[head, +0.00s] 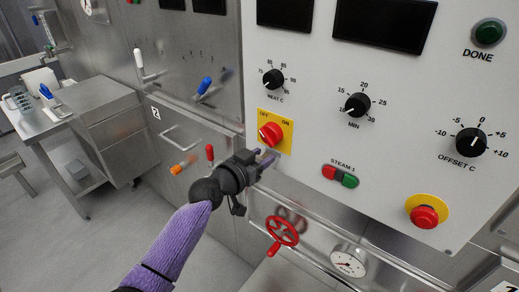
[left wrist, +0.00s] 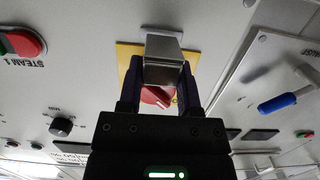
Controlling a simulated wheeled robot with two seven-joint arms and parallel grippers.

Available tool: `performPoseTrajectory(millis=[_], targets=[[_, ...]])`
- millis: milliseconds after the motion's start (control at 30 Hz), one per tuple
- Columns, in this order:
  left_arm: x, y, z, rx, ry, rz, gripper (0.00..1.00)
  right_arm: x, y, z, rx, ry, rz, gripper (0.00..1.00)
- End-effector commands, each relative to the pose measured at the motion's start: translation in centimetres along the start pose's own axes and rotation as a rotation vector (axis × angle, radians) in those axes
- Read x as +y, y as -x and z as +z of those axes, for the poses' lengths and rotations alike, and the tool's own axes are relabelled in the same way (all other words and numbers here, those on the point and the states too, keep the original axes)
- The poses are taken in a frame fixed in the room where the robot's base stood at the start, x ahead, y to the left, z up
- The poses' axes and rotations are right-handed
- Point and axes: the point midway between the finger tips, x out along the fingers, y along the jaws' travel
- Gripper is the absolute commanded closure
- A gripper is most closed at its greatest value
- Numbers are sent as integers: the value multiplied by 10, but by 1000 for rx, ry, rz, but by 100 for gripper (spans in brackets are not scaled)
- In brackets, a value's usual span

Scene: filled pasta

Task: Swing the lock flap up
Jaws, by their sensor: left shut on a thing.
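The lock flap (left wrist: 163,48) is a small grey metal piece between my left gripper's fingers in the left wrist view. Behind it, that view shows a red rotary switch (left wrist: 155,97) on a yellow plate (left wrist: 124,55). In the head view the red switch (head: 270,132) and yellow plate (head: 287,127), marked OFF and ON, sit on the grey panel. My left gripper (head: 266,160) is at the lower edge of this plate, its dark fingers shut on the flap. The flap is mostly hidden by the gripper in the head view. My right gripper is not in view.
Right of the gripper are the red and green STEAM 1 buttons (head: 340,176) and a red emergency button (head: 424,217). Below are a red handwheel (head: 282,231) and a gauge (head: 348,261). Open floor lies left.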

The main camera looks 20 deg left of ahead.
Motion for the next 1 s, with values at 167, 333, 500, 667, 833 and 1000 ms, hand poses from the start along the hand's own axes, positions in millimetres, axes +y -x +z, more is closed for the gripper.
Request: performPoseTrajectory(millis=[167,333,500,667,833,1000], targets=[[0,0,-1,-14,0,-1,100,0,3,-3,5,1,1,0],[0,0,-1,-12,0,-1,52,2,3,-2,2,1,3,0],[0,0,-1,-12,0,-1,21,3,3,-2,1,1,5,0],[0,0,-1,-12,0,-1,21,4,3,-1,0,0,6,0],[-1,8,-1,-13,-1,-2,21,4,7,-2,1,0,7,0],[-1,45,-3,-15,-3,-2,21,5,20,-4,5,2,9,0]])
